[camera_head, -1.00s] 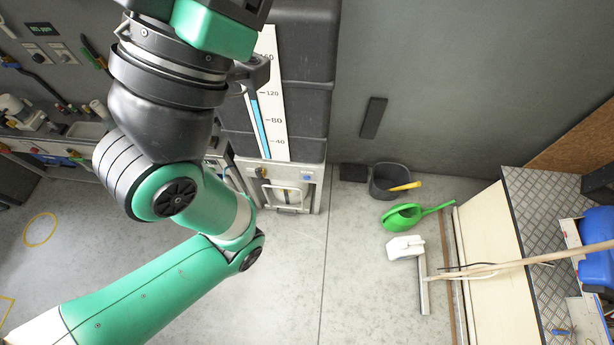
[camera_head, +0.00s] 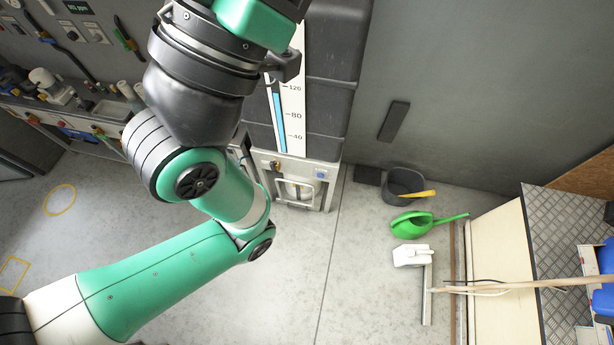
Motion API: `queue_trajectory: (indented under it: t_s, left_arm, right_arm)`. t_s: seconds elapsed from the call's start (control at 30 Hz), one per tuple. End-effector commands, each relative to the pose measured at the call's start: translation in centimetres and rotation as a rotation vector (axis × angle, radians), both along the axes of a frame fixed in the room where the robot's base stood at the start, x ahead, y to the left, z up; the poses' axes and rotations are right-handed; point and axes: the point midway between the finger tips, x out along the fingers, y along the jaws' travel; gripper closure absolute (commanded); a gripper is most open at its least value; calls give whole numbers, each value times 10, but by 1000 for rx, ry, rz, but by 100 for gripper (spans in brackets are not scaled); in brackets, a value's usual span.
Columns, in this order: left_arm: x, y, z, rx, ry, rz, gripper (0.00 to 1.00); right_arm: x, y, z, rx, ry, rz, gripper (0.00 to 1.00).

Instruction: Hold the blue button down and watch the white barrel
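A small blue button (camera_head: 320,173) sits on the right of the pale panel of a floor-standing machine (camera_head: 325,190), below a dark tank. An open niche (camera_head: 298,190) in that panel holds something pale, too small to make out. I cannot pick out a white barrel with certainty. A green and black arm of mine crosses the left half and passes close to the machine's left side. Neither gripper shows, so I cannot see anything touching the button.
A white scale (camera_head: 297,100) with a blue column stands against the dark tank (camera_head: 330,95). A workbench (camera_head: 85,125) lines the left wall. The middle floor is clear.

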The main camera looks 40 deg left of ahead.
Motion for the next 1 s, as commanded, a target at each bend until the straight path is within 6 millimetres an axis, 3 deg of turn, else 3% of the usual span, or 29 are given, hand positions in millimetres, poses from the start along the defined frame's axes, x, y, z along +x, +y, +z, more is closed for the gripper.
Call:
queue_trajectory:
  t_s: [0.03, 0.23, 1.0]
  left_arm:
    - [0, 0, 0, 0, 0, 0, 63]
    - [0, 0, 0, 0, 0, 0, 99]
    - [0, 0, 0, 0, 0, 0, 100]
  right_arm:
    - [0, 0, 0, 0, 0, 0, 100]
    - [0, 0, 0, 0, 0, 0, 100]
    - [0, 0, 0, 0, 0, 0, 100]
